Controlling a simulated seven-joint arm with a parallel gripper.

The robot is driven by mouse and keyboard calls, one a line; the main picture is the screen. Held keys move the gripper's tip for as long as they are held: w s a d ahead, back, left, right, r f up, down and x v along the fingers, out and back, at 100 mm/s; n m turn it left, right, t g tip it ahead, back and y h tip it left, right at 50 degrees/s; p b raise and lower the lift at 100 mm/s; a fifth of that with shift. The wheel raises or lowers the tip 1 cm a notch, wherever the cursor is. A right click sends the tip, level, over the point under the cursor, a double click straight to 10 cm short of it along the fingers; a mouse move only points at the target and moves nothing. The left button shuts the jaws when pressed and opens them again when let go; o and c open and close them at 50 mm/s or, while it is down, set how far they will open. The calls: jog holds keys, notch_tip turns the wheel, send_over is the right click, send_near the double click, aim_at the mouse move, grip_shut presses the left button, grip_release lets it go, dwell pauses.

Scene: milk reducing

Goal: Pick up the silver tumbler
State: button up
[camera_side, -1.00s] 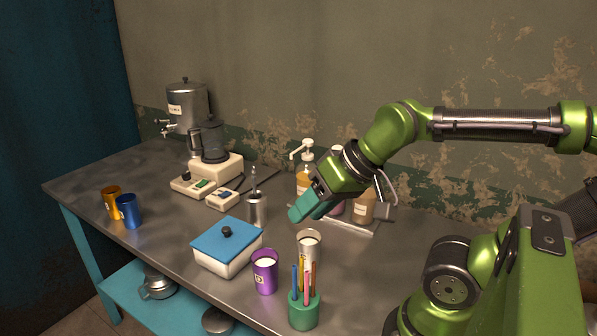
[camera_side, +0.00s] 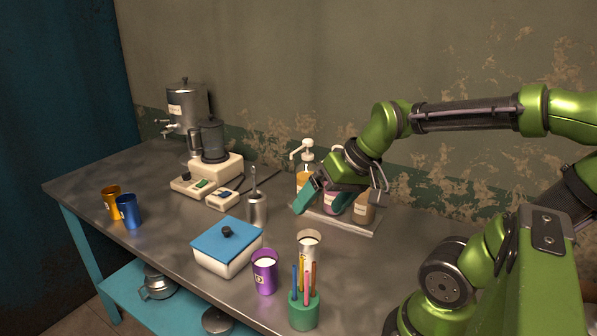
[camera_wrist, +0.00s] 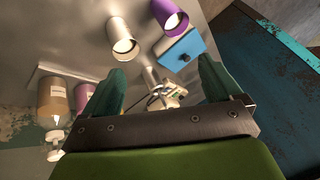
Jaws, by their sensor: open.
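The silver tumbler (camera_side: 308,242) stands upright on the metal table, with a pale inside. Its lower part is partly hidden behind pens in a green holder. In the wrist view the silver tumbler (camera_wrist: 122,38) shows at the upper left, beyond the left finger. My gripper (camera_side: 312,196) hangs above the table, behind and above the tumbler and in front of the bottles. Its teal fingers are spread wide with nothing between them, as the wrist view also shows my gripper (camera_wrist: 162,72). The gripper is apart from the tumbler.
A purple cup (camera_side: 265,272) and the green pen holder (camera_side: 303,312) stand close to the tumbler. A blue-lidded box (camera_side: 226,245) and a metal utensil holder (camera_side: 257,210) are to the left. Bottles on a tray (camera_side: 352,224) stand behind. Orange and blue cups (camera_side: 129,211) are far left.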

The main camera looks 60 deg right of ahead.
aim_at(305, 245)
jog(key=d+f+n+y, duration=0.1)
jog(key=d+f+n, duration=0.3)
jog(key=d+n, duration=0.55)
jog(key=shift+n, duration=0.55)
jog(key=x, duration=1)
jog(key=s+a+x, duration=0.1)
jog(key=x, duration=0.5)
jog(key=shift+f, duration=0.2)
jog(key=c, duration=1.2)
jog(key=shift+r, duration=0.1)
